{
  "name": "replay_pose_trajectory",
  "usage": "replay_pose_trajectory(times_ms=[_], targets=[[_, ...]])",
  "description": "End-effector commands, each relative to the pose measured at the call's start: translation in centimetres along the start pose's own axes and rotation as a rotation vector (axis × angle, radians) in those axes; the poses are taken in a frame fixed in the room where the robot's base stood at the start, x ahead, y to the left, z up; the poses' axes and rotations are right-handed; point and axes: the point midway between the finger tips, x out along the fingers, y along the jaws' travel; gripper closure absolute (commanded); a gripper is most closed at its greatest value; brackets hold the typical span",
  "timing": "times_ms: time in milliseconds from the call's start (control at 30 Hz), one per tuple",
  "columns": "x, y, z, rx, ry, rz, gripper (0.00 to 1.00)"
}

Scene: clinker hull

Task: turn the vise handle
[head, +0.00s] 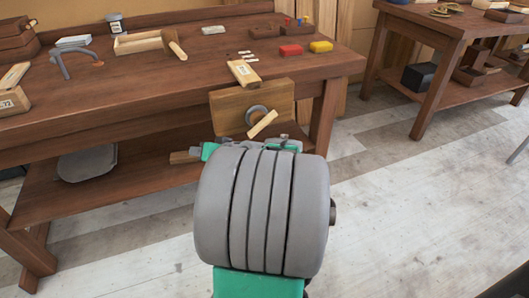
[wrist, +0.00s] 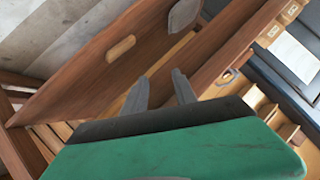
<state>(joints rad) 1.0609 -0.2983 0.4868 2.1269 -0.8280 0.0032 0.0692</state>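The vise (head: 228,113) is a wooden jaw block on the front of the workbench, below the top's edge, in the head view. A grey round hub sits on its face. The pale wooden vise handle (head: 263,124) crosses the hub, tilted up to the right. My arm's grey and green links stand just below and in front of the vise and hide my gripper's fingers in the head view. In the wrist view my gripper (wrist: 160,88) has two grey fingers apart, with nothing seen between them. I cannot make out the handle in the wrist view.
A grey rounded thing (head: 88,163) lies on the lower shelf.

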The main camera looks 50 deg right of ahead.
Motion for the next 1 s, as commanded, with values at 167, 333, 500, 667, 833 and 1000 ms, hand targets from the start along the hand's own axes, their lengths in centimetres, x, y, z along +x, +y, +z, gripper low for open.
replay_pose_trajectory(times_ms=[167, 333, 500, 667, 833, 1000], targets=[[-4.2, 14.9, -4.3, 0.273, 0.445, -0.015, 0.66], [-8.6, 19.5, -6.6, 0.365, 0.642, -0.027, 0.66], [-7.2, 19.5, -8.2, 0.367, 0.651, -0.032, 0.66], [-4.6, 19.7, -10.0, 0.366, 0.649, -0.032, 0.66], [-3.0, 20.0, -11.3, 0.367, 0.65, -0.029, 0.66], [-2.9, 20.0, -11.5, 0.367, 0.651, -0.028, 0.66]])
